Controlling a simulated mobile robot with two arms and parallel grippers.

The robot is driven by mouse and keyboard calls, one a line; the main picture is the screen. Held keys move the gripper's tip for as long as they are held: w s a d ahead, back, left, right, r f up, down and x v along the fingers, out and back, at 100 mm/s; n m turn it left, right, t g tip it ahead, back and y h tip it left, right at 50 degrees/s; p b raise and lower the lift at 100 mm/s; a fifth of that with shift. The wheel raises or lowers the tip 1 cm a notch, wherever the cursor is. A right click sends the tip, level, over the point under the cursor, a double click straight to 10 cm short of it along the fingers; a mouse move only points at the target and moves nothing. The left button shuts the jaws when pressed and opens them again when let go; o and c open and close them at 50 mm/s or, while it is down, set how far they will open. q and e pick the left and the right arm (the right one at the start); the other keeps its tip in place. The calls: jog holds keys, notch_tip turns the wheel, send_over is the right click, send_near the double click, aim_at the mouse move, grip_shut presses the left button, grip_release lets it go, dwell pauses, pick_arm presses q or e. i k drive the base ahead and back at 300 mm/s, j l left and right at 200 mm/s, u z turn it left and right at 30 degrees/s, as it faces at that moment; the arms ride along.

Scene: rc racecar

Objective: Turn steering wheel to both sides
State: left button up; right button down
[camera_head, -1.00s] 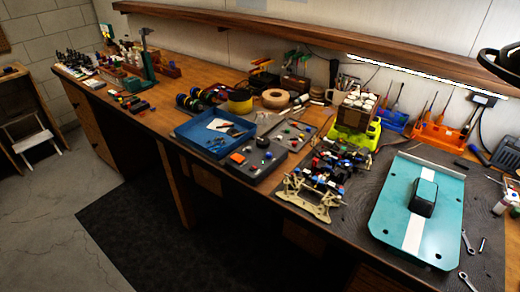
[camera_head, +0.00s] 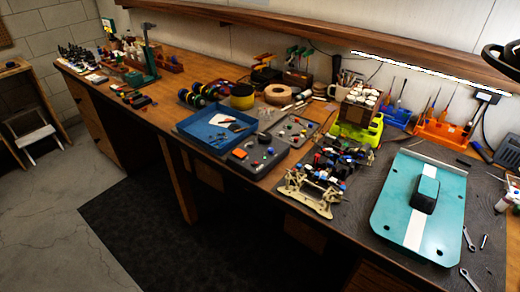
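The partly built racecar chassis (camera_head: 328,172) sits on the dark mat near the front edge of the bench, right of the middle. It has pale end plates and several small coloured parts. Its teal body shell (camera_head: 387,208), with a white stripe and a dark cockpit, lies apart to its right. I cannot make out a steering wheel for certain. Neither of my grippers shows in the head view.
A blue tray (camera_head: 186,130) and grey parts trays (camera_head: 302,143) lie left of the chassis. A lime-green holder (camera_head: 366,134) and an orange tool holder (camera_head: 440,133) stand behind. Wrenches (camera_head: 468,239) lie at the right. A dark curved object (camera_head: 494,55), unclear, hangs at top right.

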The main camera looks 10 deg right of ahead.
aim_at(263, 138)
jog(key=i+l+u, duration=0.2)
jog(key=l+u, duration=0.15)
jog(key=i+l+u, duration=0.15)
jog(key=l+u, duration=0.2)
